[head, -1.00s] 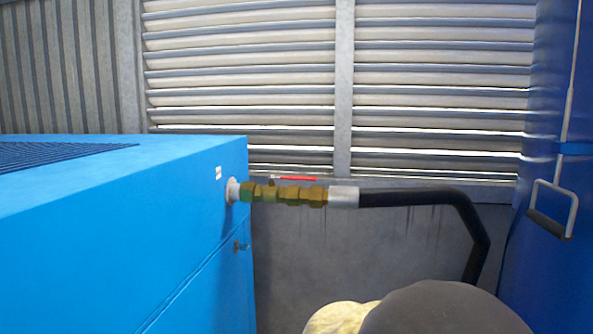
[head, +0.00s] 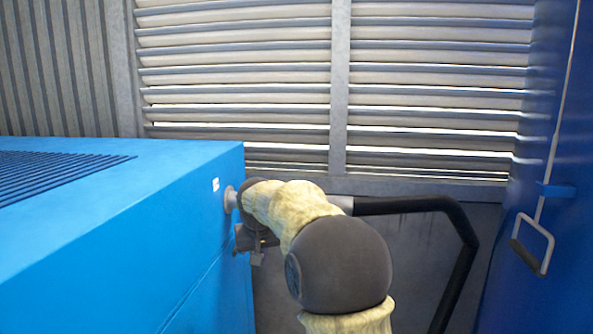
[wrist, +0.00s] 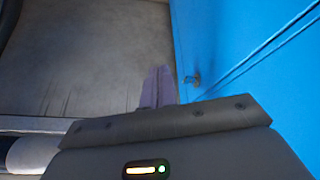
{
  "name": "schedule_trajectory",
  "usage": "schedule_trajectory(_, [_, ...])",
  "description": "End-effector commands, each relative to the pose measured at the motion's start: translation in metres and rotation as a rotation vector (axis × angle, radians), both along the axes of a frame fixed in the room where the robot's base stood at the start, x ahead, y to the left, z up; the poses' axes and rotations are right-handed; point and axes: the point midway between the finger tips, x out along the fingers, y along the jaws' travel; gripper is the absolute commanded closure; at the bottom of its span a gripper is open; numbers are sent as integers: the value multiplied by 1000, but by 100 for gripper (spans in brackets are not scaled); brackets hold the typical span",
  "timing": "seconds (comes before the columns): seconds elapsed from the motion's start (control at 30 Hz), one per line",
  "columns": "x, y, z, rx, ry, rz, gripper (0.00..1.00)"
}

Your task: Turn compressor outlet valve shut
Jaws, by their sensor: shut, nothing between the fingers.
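The compressor (head: 120,220) is the blue cabinet on the left in the head view. A pale outlet collar (head: 230,199) shows on its right side. My arm now covers the brass outlet valve and its red handle in the head view, so the handle's present angle is hidden. The silver hose sleeve (head: 342,203) and black hose (head: 420,204) show to the right of my arm. My gripper (head: 258,259) points down beside the compressor's side, seen small. In the wrist view its fingers (wrist: 157,88) are together and empty, with no valve handle visible there.
A small latch (wrist: 193,79) sits on the compressor side near my fingers in the wrist view. A louvred wall (head: 430,90) stands behind. The hose bends down between my arm and the tank.

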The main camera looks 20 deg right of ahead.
Motion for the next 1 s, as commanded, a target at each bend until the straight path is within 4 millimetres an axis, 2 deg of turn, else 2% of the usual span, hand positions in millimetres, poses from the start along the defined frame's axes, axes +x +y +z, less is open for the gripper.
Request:
schedule_trajectory(0.03, [13, -8, 25, -5, -20, -21, 100])
schedule_trajectory(0.2, [45, -35, 87, -18, -76, -107, 100])
schedule_trajectory(0.3, [58, -52, 120, -22, -110, -160, 100])
schedule_trajectory(0.5, [71, -88, 182, -22, -176, -280, 100])
schedule_trajectory(0.6, [72, -105, 206, -19, -205, -337, 100])
schedule_trajectory(0.77, [70, -117, 223, -13, -228, -385, 100])
schedule_trajectory(1.0, [69, -118, 223, -14, -230, -389, 100])
